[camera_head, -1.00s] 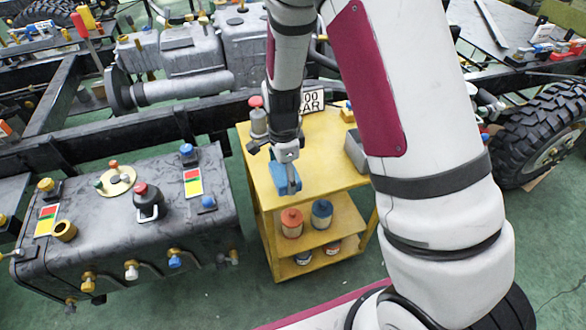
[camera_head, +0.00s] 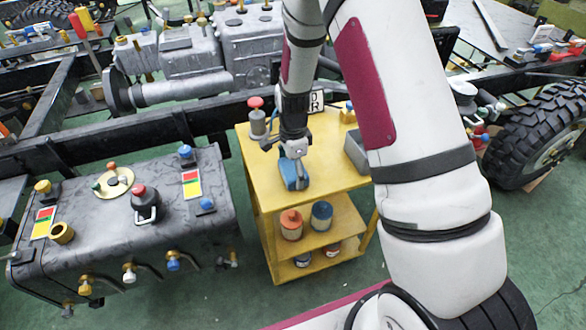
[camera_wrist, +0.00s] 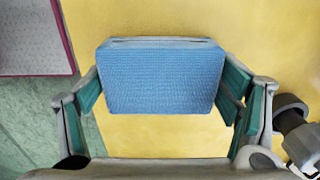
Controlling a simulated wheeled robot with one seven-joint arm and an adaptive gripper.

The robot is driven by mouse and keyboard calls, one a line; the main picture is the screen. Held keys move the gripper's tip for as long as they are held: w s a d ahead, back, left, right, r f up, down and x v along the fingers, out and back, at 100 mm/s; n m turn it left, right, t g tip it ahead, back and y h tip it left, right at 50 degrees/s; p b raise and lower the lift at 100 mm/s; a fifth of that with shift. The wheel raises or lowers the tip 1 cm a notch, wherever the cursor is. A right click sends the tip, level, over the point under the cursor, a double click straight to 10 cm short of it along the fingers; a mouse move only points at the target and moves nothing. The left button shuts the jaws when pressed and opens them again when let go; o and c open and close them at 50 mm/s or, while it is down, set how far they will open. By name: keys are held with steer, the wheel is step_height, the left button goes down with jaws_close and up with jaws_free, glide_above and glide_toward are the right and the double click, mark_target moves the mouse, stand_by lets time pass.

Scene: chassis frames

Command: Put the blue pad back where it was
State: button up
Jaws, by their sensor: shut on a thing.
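The blue pad (camera_head: 294,174) is at my gripper (camera_head: 292,158) over the top of the yellow cart (camera_head: 335,150). In the wrist view the blue pad (camera_wrist: 161,78) sits between the two green-lined fingers of my gripper (camera_wrist: 165,95), with the cart's yellow top (camera_wrist: 150,135) behind it. My gripper is shut on the pad. The pad is low over the cart top; I cannot tell whether it touches it. My arm hides part of the cart's right side.
On the cart top stand a red-capped grey bottle (camera_head: 257,118) at the back left and a grey bin (camera_head: 356,152) at the right. An orange can (camera_head: 291,224) and a blue can (camera_head: 321,215) stand on the shelf below. A grey tank (camera_head: 125,225) lies left of the cart.

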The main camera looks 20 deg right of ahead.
steer(key=shift+f, duration=0.15)
steer(key=o, duration=1.2)
steer(key=shift+o, duration=0.2)
steer(key=shift+r, duration=0.2)
step_height(320, 180, up, 12)
steer(key=p, duration=0.1)
step_height(320, 180, up, 11)
steer(key=n, duration=0.4)
glide_above(293, 167)
steer(key=s, duration=0.6)
steer(key=s+r+n, duration=0.3)
steer(key=s+n, duration=0.1)
steer(key=s, duration=0.4)
steer(key=s+r+n+t, duration=0.1)
steer(key=s+r+n, duration=0.2)
steer(key=s, duration=0.6)
steer(key=s+r+n+t, duration=0.1)
steer(key=s+r+n, duration=0.2)
steer(key=s+n, duration=0.4)
steer(key=shift+s+r, duration=0.3)
steer(key=shift+s, duration=0.8)
